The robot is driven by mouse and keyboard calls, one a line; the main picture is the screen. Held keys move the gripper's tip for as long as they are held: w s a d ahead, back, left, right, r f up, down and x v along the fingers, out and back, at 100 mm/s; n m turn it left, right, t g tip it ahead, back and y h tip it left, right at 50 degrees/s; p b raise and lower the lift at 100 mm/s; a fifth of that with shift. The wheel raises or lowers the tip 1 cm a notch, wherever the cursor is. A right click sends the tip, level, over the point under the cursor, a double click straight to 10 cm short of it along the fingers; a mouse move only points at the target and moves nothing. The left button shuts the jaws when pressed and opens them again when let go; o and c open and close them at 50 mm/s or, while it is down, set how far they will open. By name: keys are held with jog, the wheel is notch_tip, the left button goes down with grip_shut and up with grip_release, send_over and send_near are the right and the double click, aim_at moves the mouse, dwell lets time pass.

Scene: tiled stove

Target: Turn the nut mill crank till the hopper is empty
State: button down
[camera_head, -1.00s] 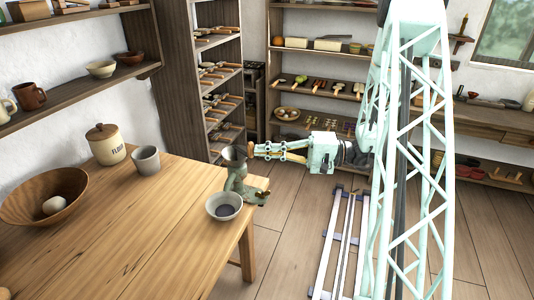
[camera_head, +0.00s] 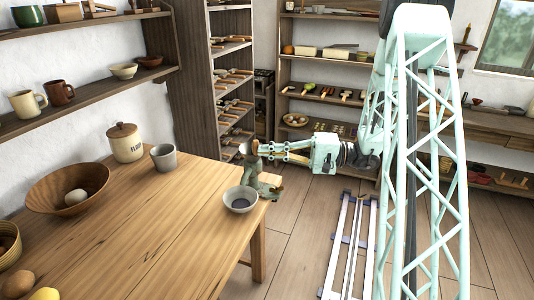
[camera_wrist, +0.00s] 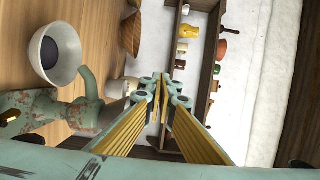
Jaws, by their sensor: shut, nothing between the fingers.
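The nut mill (camera_head: 262,184) is pale green with a floral pattern and stands at the table's right corner. In the wrist view the mill (camera_wrist: 42,108) is at the left, partly cut off. Its dark hopper (camera_head: 251,150) is beside my fingertips in the head view; its contents are not visible. A small brown knob-like part (camera_wrist: 11,117) shows on the mill at the left edge; I cannot tell whether it is the crank handle. My gripper (camera_head: 264,148) is shut and empty, at hopper height. In the wrist view my gripper (camera_wrist: 162,94) has its fingers together, right of the mill.
A pale bowl (camera_head: 240,192) with dark contents stands in front of the mill. A grey cup (camera_head: 163,158), the flour jar (camera_head: 125,145) and a wooden bowl (camera_head: 48,190) stand farther left on the table (camera_head: 150,235). Shelves line the walls. The middle of the table is clear.

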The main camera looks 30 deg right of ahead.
jog(key=shift+d, duration=0.1)
dwell(0.4)
jog(key=s+d, duration=0.5)
jog(key=s, duration=0.6)
jog(key=shift+s+d+p, duration=0.35)
jog(key=shift+p, duration=0.05)
jog(key=shift+a+r, duration=0.1)
dwell(0.7)
